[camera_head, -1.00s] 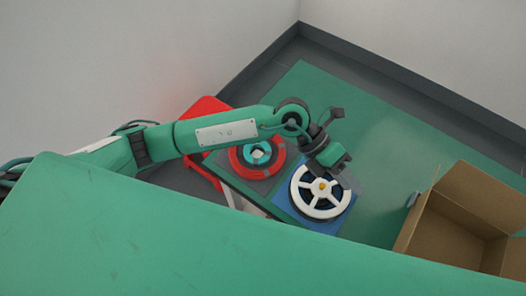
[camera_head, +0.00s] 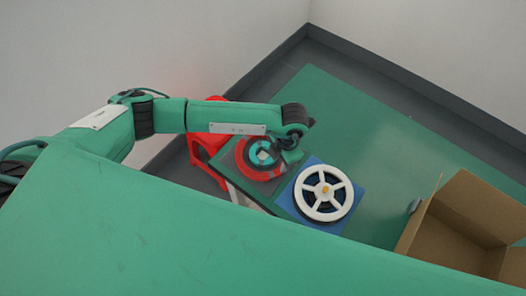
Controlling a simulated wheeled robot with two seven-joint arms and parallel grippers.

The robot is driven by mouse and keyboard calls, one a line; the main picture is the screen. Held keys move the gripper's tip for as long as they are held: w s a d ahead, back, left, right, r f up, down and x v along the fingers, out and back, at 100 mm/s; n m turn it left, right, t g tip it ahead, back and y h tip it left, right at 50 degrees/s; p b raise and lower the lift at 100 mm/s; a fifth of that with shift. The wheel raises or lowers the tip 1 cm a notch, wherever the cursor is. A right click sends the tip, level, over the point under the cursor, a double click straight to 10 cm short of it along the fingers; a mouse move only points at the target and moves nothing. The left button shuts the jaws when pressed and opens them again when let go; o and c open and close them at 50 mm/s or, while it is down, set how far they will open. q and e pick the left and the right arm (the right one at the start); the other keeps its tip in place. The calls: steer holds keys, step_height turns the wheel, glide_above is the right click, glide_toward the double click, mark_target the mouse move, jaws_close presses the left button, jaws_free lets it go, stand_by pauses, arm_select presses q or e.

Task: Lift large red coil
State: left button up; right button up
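The large red coil (camera_head: 244,162) lies flat on a dark square panel, with a teal hub (camera_head: 263,152) in its middle. My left arm comes in from the left above it. My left gripper (camera_head: 284,163) points down at the coil's right side and hides part of the rim there. Its fingers are too small and too covered to show whether they are open or shut. I cannot tell whether it touches the coil. My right gripper is not in view.
A white spoked reel (camera_head: 324,213) on a blue panel (camera_head: 348,225) lies just right of the red coil. A red object (camera_head: 205,146) stands behind at left. An open cardboard box (camera_head: 432,246) is at right. The green surface (camera_head: 385,125) behind is largely clear.

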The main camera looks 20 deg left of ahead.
mark_target(276, 172)
arm_select(q)
steer(key=shift+f, duration=0.3)
steer(key=shift+s+a+f+p, duration=0.1)
steer(key=shift+s+f+p, duration=0.1)
steer(key=shift+f+p, duration=0.35)
steer(key=f, duration=0.1)
steer(key=f+p, duration=0.1)
steer(key=f, duration=0.1)
steer(key=shift+s+a+f, duration=0.15)
steer(key=shift+s+a, duration=0.1)
steer(key=shift+f+p, duration=0.3)
steer(key=shift+f, duration=0.15)
jaws_close()
